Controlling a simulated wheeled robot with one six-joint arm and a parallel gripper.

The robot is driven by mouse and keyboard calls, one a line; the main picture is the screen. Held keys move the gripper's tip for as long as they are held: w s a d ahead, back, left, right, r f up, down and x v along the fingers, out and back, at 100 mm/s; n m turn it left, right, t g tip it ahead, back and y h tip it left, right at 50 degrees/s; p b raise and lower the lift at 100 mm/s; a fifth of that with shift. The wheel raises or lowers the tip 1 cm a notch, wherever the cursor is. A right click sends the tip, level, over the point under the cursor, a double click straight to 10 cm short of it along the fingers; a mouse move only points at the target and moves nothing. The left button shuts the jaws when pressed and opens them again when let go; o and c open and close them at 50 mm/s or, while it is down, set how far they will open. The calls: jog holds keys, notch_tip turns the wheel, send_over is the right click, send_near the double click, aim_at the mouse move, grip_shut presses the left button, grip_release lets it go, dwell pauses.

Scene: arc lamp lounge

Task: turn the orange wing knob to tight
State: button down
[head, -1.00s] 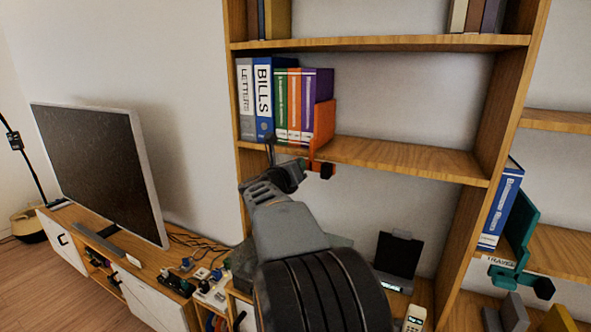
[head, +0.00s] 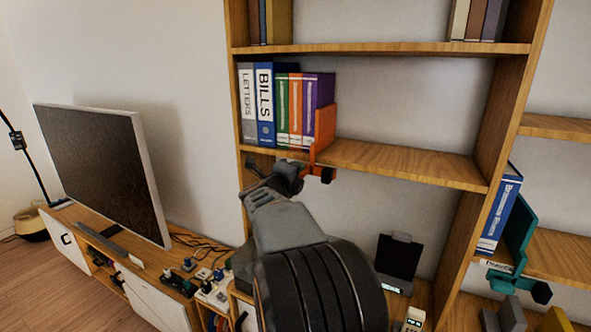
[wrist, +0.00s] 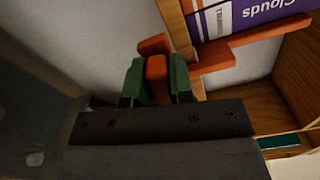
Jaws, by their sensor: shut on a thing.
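The orange bookend (head: 325,126) stands at the right end of the binders and is clamped at the shelf's front edge. In the wrist view, the orange wing knob (wrist: 156,68) sits between the green fingertips of my gripper (wrist: 156,82), which is shut on it. I cannot read how tight the knob is.
Binders (head: 265,104) stand left of the bookend on the wooden shelf (head: 410,163). A teal bookend (head: 520,232) with its own clamp is on the lower right shelf. A television (head: 103,170) and small items on a cabinet are at left. The shelf right of the orange bookend is bare.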

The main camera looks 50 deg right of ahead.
jog(key=shift+n+p, duration=0.4)
jog(key=shift+n, duration=0.8)
jog(key=c, duration=1)
grip_release()
jog(key=shift+a, duration=0.1)
jog(key=b+v, duration=0.2)
jog(key=v, duration=1.1)
jog(key=shift+s+a+b, duration=0.15)
jog(key=shift+a+b, duration=0.2)
